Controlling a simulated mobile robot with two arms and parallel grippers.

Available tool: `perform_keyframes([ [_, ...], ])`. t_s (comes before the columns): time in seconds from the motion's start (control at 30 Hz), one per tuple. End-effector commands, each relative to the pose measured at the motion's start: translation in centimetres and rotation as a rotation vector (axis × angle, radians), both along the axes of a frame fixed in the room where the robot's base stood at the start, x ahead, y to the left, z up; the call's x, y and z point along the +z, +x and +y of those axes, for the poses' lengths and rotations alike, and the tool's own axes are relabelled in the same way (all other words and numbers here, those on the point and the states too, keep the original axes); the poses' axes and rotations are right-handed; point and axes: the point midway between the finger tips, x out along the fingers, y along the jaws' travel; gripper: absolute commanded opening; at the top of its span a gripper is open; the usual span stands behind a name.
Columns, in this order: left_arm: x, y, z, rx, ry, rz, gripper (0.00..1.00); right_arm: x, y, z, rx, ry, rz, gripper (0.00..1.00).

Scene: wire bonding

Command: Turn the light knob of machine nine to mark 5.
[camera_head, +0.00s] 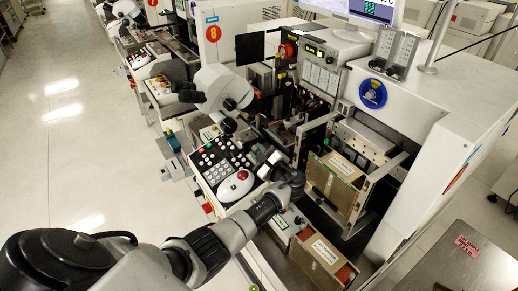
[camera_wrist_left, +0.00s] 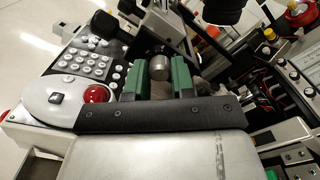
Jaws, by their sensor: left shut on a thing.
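The light knob (camera_wrist_left: 158,68) is a short silver cylinder in the left wrist view. It sits between the two green fingers of my left gripper (camera_wrist_left: 158,80), which is shut on it. In the head view my left gripper (camera_head: 263,156) is just beyond the control panel's right edge, low at the front of the near machine (camera_head: 373,125). There the gripper and wrist hide the knob. The knob's marks and pointer cannot be read in either view. My right gripper is not in view.
The control panel (camera_head: 222,160) with keys and a red trackball (camera_head: 242,175) lies close left of the gripper. A white microscope (camera_head: 222,90) overhangs behind it. Boxed magazines (camera_head: 335,178) stand to the right. A blue round badge (camera_head: 373,93) is on the machine. Open floor (camera_head: 70,150) is left.

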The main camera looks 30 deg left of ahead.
Motion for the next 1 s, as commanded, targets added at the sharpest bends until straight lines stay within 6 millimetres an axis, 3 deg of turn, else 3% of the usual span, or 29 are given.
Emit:
perform_keyframes([
  [0.3,-0.1,-0.05,-0.04,-0.001,0.041,0.105,0.0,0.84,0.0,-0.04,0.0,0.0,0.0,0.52],
  [0.83,-0.22,-0.05,-0.05,0.0,0.047,0.123,0.0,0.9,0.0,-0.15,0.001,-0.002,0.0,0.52],
  [0.87,-0.22,-0.06,-0.05,-0.001,0.048,0.123,0.28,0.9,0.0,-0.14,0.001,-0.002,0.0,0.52],
  [1.0,-0.16,-0.04,-0.04,-0.001,0.048,0.122,0.5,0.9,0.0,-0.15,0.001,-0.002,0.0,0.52],
])
